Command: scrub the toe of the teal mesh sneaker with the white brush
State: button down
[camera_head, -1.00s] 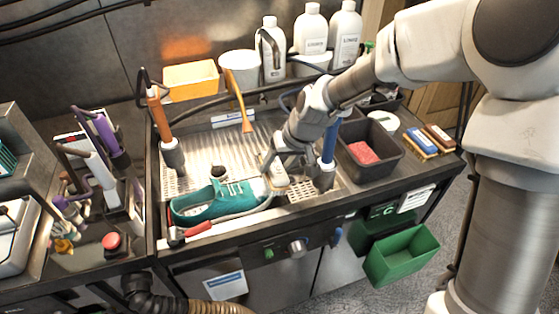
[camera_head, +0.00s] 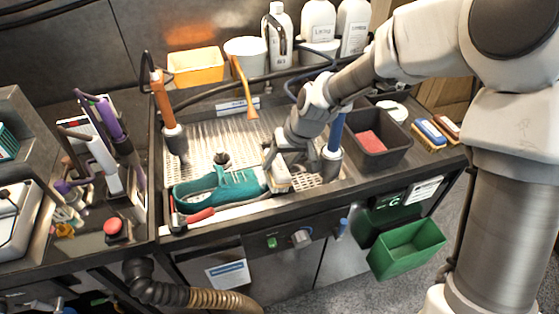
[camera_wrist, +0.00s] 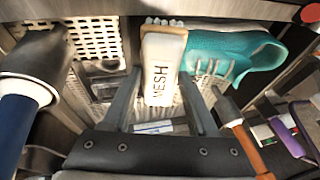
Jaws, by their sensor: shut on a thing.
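The teal mesh sneaker (camera_head: 215,190) lies on its side or low along the front edge of the sink tray, its toe end to the right. My gripper (camera_head: 274,170) is at that toe end, shut on the white brush (camera_head: 279,182). In the wrist view my gripper's fingers (camera_wrist: 163,92) flank the white brush (camera_wrist: 160,62), which is marked MESH, with pale bristles at its far end. The brush overlaps the left end of the teal sneaker (camera_wrist: 232,52) there. Whether the bristles touch the toe is hidden.
An orange-handled tool (camera_head: 163,105) and a blue-handled tool (camera_head: 335,135) stand upright beside the work area. Red-handled pliers-like tool (camera_head: 192,217) lies at the front edge. A black bin (camera_head: 385,155) with a red sponge is right. White bottles (camera_head: 318,25) stand behind.

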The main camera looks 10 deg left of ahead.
jog(key=shift+s+a+f+b, duration=0.1)
jog(key=shift+a+f+b, duration=0.05)
jog(key=shift+f+b, duration=0.45)
jog(key=shift+w+a+r, duration=0.1)
jog(key=shift+w+a, duration=0.5)
jog(key=shift+w, duration=0.2)
jog(key=shift+w+a, duration=0.6)
jog(key=shift+w, duration=0.2)
jog(key=shift+w+a, duration=0.6)
jog(key=shift+w, duration=0.2)
jog(key=shift+w+a, duration=0.6)
jog(key=shift+w, duration=0.15)
jog(key=shift+f, duration=0.35)
jog(key=shift+s+d+f+b, duration=0.1)
jog(key=shift+s+d+b, duration=0.2)
jog(key=shift+s+d, duration=0.5)
jog(key=shift+s+d+f+b, duration=0.1)
jog(key=shift+s+d+b, duration=0.3)
jog(key=shift+s, duration=0.6)
jog(key=shift+s+d+r, duration=0.1)
jog(key=shift+s+d, duration=1.05)
jog(key=shift+s, duration=0.3)
